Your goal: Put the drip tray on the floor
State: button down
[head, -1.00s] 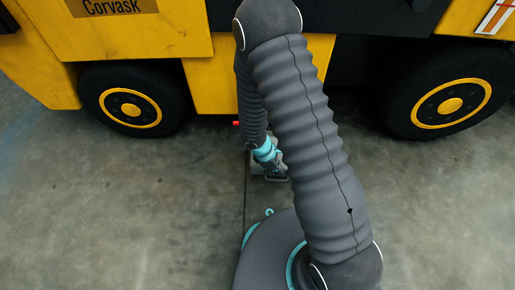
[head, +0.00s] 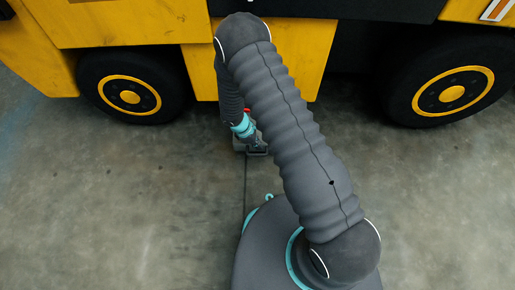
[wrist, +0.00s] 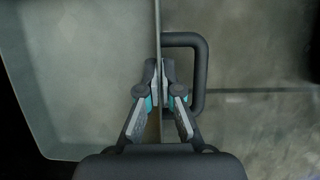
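The drip tray (wrist: 80,110) fills the left of the wrist view as a pale grey-green, shallow pan with a rounded corner. Its thin wall runs up the middle of that view, and a dark loop handle (wrist: 201,75) sticks out to the right of it. My gripper (wrist: 160,78) has one fingertip on each side of the wall, close together, pinching it beside the handle. In the head view my gripper (head: 256,147) is low near the yellow vehicle; the tray is mostly hidden there, and I cannot tell its height above the floor.
A yellow vehicle (head: 180,68) with black wheels (head: 130,95) and (head: 452,93) stands across the back. A small red thing (head: 247,110) shows by my wrist. Bare concrete floor (head: 120,210) is clear at left and right.

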jog(key=shift+w+f, duration=0.1)
jog(key=shift+f, duration=1.9)
jog(key=shift+f+b, duration=0.25)
jog(key=shift+b, duration=0.25)
jog(key=c, duration=1.3)
grip_release()
jog(key=shift+r, duration=0.1)
jog(key=p+v, duration=0.2)
jog(key=v, duration=1)
jog(key=shift+r, duration=0.15)
